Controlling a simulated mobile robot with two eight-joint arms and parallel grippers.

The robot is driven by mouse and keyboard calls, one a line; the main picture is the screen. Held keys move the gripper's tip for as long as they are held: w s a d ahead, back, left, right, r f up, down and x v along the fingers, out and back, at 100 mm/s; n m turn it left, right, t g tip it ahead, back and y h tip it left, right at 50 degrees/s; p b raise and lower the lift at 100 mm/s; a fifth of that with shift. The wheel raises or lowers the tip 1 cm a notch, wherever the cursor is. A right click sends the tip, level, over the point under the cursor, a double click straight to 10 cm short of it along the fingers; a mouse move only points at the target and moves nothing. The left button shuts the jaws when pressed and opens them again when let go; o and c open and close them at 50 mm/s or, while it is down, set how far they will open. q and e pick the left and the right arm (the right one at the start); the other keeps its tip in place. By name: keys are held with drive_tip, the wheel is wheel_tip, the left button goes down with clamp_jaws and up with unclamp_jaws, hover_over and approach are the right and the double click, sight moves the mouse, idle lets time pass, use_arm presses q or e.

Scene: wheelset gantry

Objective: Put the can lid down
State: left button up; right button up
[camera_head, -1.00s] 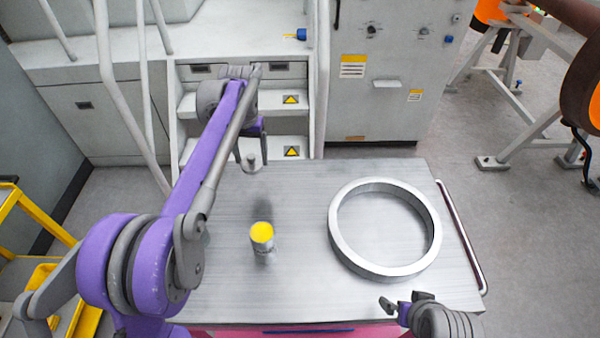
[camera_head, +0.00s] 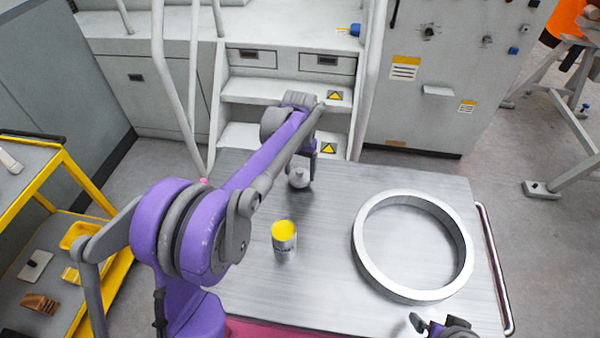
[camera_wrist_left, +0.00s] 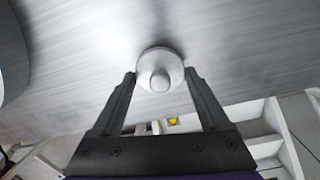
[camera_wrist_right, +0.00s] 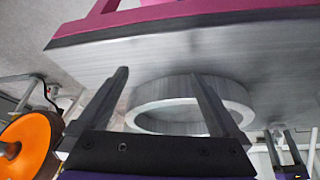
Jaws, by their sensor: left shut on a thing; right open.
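The can lid (camera_head: 299,179) is a small grey disc with a knob, and it also shows in the left wrist view (camera_wrist_left: 160,70). My left gripper (camera_wrist_left: 160,76) is shut on it, with a finger on each side. The lid is low over the steel table top, behind the can; I cannot tell whether it touches. The can (camera_head: 285,243) stands upright on the table, silver with a yellow top face. My right gripper (camera_wrist_right: 161,76) is open and empty; it shows at the table's front right in the head view (camera_head: 432,325).
A large metal ring (camera_head: 362,262) lies on the right of the steel table (camera_head: 330,290). A handrail (camera_head: 495,270) runs along the table's right edge. Grey steps (camera_head: 250,92) and a cabinet stand behind. The table left of the ring is mostly clear.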

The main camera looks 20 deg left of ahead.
sight(300, 170)
use_arm(q)
drive_tip(key=shift+f, duration=0.6)
drive_tip(key=shift+f, duration=0.15)
use_arm(e)
drive_tip(key=shift+f, duration=0.2)
use_arm(q)
drive_tip(key=o, duration=1.1)
drive_tip(key=shift+o, duration=0.2)
drive_tip(key=shift+r, duration=0.3)
use_arm(e)
drive_tip(key=shift+r, duration=0.2)
drive_tip(key=shift+w+r+p, duration=0.15)
drive_tip(key=shift+r+p, duration=0.25)
drive_tip(key=shift+r, duration=0.05)
use_arm(q)
wheel_tip(300, 170, up, 12)
drive_tip(key=shift+f, duration=0.15)
